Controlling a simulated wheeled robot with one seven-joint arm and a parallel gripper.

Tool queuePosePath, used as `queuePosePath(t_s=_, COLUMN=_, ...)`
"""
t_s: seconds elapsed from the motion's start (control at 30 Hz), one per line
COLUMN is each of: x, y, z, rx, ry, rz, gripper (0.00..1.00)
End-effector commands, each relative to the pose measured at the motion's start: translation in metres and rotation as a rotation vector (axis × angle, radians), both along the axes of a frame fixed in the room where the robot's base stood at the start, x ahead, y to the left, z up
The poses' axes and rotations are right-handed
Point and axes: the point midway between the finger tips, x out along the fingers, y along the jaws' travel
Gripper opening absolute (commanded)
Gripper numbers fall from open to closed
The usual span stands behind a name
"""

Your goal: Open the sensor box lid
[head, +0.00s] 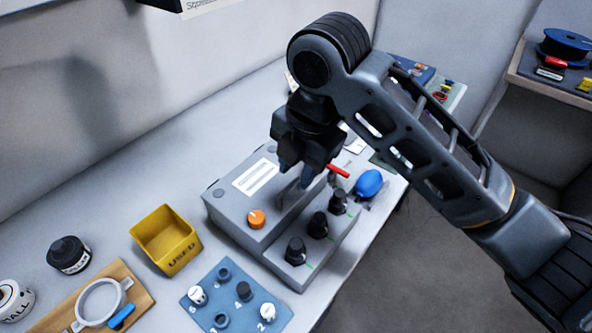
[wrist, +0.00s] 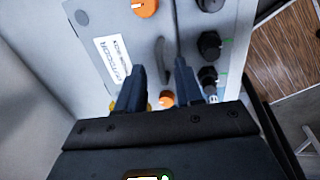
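The grey sensor box (head: 225,215) stands on the bench, its top flat and apparently closed. A white label (head: 255,177), an orange knob (head: 257,218) and a thin grey handle (head: 288,197) are on its top. In the wrist view the label (wrist: 113,58) lies left of the handle (wrist: 162,55), with the orange knob (wrist: 144,7) at the top edge. My gripper (head: 297,178) is over the box's top near the handle, pointing down. In the wrist view my gripper (wrist: 160,66) has its fingers apart, one on each side of the handle's line; contact cannot be told.
Black knobs (head: 295,250) line the box's lower front step. A red-handled item (head: 338,171) and a blue bulb (head: 369,184) are close to its right. A yellow bin (head: 165,240), a blue peg tray (head: 236,296) and a wooden board (head: 138,297) stand left and front.

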Motion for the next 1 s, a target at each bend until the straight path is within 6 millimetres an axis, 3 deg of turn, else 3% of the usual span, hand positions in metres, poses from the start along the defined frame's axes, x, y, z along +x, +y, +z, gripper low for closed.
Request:
queuePosePath(t_s=0.2, x=0.002, y=0.002, z=-0.017, rx=-0.001, ry=-0.001, rz=0.000, gripper=0.36)
queuePosePath(t_s=0.5, x=0.002, y=0.003, z=-0.019, rx=0.000, ry=-0.001, rz=0.000, gripper=0.35)
queuePosePath(t_s=0.87, x=0.002, y=0.003, z=-0.019, rx=0.001, ry=-0.001, rz=0.000, gripper=0.01)
queuePosePath(t_s=1.0, x=0.002, y=0.003, z=-0.019, rx=0.001, ry=-0.001, rz=0.000, gripper=0.00)
